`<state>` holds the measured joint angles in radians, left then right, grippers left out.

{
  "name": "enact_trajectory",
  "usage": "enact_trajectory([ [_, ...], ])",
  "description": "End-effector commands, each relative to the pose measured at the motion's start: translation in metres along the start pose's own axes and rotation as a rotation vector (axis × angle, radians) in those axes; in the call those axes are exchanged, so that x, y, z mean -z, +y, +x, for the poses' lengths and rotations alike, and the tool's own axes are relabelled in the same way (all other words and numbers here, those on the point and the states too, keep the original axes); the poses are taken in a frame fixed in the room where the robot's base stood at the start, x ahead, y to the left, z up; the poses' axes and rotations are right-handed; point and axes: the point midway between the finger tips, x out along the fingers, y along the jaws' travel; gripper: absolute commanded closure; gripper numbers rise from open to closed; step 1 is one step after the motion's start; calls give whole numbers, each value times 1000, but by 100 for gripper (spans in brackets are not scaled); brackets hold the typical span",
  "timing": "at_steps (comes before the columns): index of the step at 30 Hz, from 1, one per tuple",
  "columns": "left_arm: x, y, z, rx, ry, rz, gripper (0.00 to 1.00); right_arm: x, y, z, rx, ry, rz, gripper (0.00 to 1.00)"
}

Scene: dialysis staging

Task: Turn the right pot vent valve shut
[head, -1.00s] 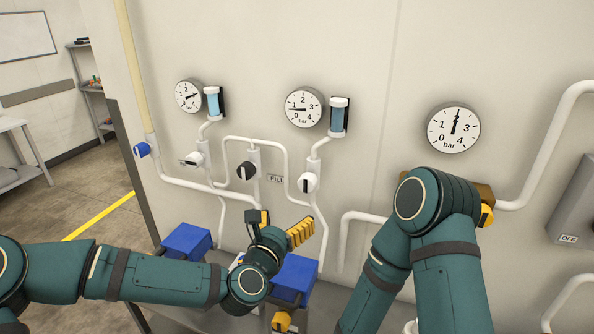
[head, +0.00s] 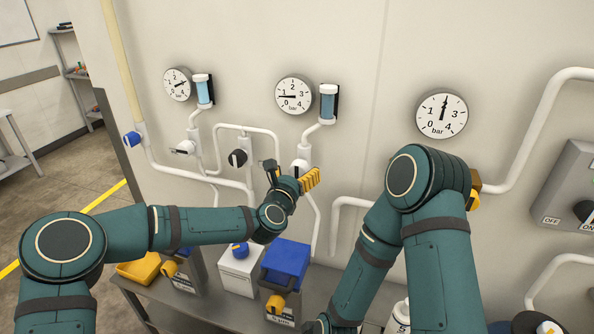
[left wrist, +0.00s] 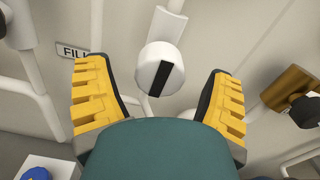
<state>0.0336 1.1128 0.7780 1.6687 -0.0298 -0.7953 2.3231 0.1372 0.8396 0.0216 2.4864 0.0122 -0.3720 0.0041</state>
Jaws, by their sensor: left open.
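The vent valve on the right pot line is a white round knob (head: 299,167) with a black stripe, on the pipe below the right sight glass (head: 328,103). In the left wrist view the knob (left wrist: 152,73) shows whole, its stripe roughly in line with the pipe. My left gripper (head: 294,176) is open in front of the knob and partly hides it in the head view. In the left wrist view its yellow fingers (left wrist: 158,88) stand on either side of the knob, with a visible gap to each. My right arm is in view, but its gripper is not.
A black knob (head: 237,158) and another white knob (head: 185,147) are to the left on the pipes. Gauges hang above. A blue box (head: 288,262) and a white box (head: 239,274) stand below. My right arm fills the space to the right.

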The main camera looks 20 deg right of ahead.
Motion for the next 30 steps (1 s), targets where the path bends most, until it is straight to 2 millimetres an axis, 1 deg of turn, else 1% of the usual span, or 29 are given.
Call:
enact_trajectory([
  [4,0,0,6,0,0,1,18,0,0,-1,0,0,0,53],
  [12,0,0,7,0,0,0,18,0,0,-1,0,0,0,53],
  [13,0,0,7,0,0,0,22,0,0,-1,0,0,0,53],
  [14,0,0,7,0,0,0,32,0,0,-1,0,0,0,53],
  [15,0,0,7,0,0,0,46,0,0,-1,0,0,0,53],
  [17,0,0,7,0,0,0,67,0,0,-1,0,0,0,53],
  [18,0,0,7,0,0,0,81,0,0,-1,0,0,0,53],
  [19,0,0,7,0,0,1,88,0,0,-1,0,0,0,53],
  [25,0,0,7,0,-1,6,88,0,0,0,0,0,0,53],
  [30,1,0,7,0,-2,44,88,-1,3,8,-1,0,0,53],
])
